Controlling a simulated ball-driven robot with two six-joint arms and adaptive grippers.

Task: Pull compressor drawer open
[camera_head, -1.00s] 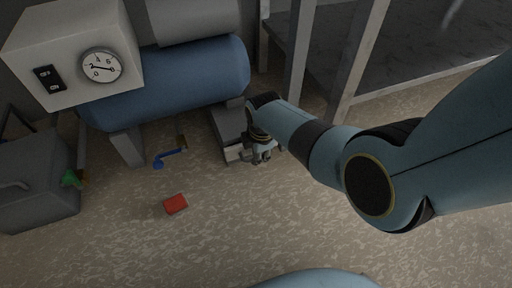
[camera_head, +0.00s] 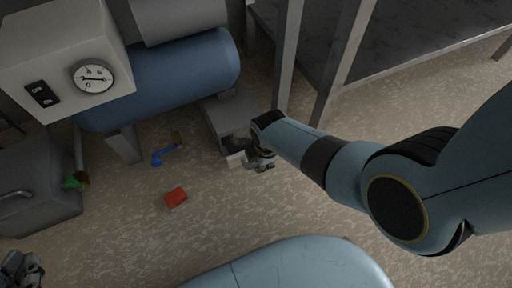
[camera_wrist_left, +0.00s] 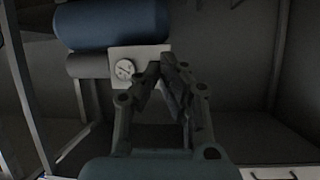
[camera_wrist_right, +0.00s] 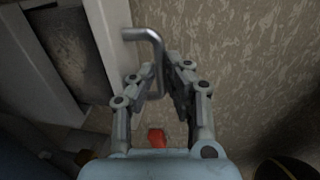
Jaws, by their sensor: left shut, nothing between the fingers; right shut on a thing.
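The compressor has a blue tank (camera_head: 165,82) and a grey base box with a drawer under its right end. The drawer's pale front (camera_head: 237,159) stands out from the box (camera_head: 228,108), with a dark interior behind it, so it is partly open. In the right wrist view, the pale drawer front (camera_wrist_right: 116,45) carries a bent metal handle (camera_wrist_right: 143,34). My right gripper (camera_head: 264,163) is shut on this handle; in its wrist view the fingers (camera_wrist_right: 167,80) are around the bar. My left gripper (camera_head: 22,268) is shut and empty at the lower left, away from the drawer.
A red block (camera_head: 176,197) and a blue valve handle (camera_head: 167,155) are below. A grey case (camera_head: 40,190) stands at left. Table legs (camera_head: 288,60) rise beside the drawer. The floor in front is open.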

